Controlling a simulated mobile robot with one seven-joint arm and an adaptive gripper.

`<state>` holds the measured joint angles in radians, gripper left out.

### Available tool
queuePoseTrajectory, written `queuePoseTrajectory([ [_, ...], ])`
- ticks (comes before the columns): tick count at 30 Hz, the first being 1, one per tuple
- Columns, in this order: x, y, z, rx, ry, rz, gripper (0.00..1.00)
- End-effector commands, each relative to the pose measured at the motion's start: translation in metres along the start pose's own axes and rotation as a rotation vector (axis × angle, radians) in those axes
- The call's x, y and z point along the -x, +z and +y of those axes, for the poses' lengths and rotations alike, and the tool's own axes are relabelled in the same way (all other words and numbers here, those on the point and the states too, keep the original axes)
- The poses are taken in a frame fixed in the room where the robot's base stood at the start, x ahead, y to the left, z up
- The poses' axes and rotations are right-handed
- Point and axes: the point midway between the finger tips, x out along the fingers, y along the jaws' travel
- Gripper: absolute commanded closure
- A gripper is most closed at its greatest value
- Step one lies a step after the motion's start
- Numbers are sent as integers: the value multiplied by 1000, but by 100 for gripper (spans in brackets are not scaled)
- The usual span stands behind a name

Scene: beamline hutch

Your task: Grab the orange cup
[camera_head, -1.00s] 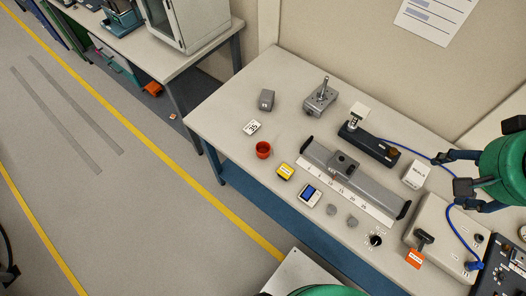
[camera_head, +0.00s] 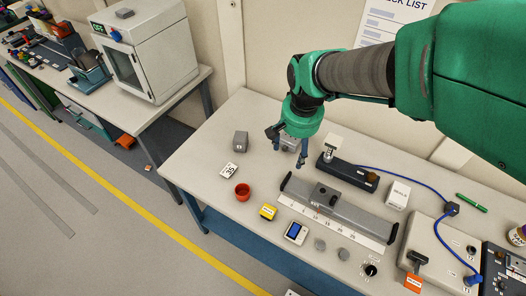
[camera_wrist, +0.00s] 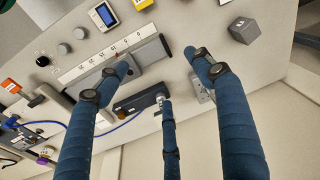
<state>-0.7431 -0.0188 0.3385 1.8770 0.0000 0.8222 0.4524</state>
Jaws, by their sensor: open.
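The orange cup (camera_head: 242,192) is a small open red-orange cup standing upright on the bench, near its left front edge, in the head view. It is out of the wrist view. My gripper (camera_head: 289,156) hangs above the rear of the bench, to the right of and behind the cup, apart from it. Its blue fingers are spread and empty; in the wrist view (camera_wrist: 160,72) they reach over the bench. The gripper partly hides a grey metal device (camera_head: 291,143) in the head view.
Bare tabletop lies left of the cup.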

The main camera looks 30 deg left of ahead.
Motion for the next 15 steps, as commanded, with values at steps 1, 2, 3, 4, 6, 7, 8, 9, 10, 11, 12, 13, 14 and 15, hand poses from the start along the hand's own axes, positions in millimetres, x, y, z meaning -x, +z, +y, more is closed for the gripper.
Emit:
queuePoseTrajectory([
  [1,-20,3,-22,19,5,-19,33],
  [2,-29,4,-32,24,7,-26,33],
  [3,-42,6,-48,34,11,-37,33],
  [4,-52,8,-58,40,14,-46,33],
  [6,-74,14,-83,55,21,-63,33],
  [7,-82,17,-93,60,23,-70,33],
  [8,-91,20,-102,65,27,-77,33],
  [9,-101,24,-113,72,30,-84,33],
  [10,-109,27,-122,77,33,-89,33],
  [11,-115,30,-128,81,36,-94,33],
  [12,-123,34,-136,85,39,-99,33],
  [13,-128,36,-142,89,41,-103,33],
  [14,-133,38,-146,91,43,-105,33],
  [15,-137,41,-150,93,45,-108,33],
])
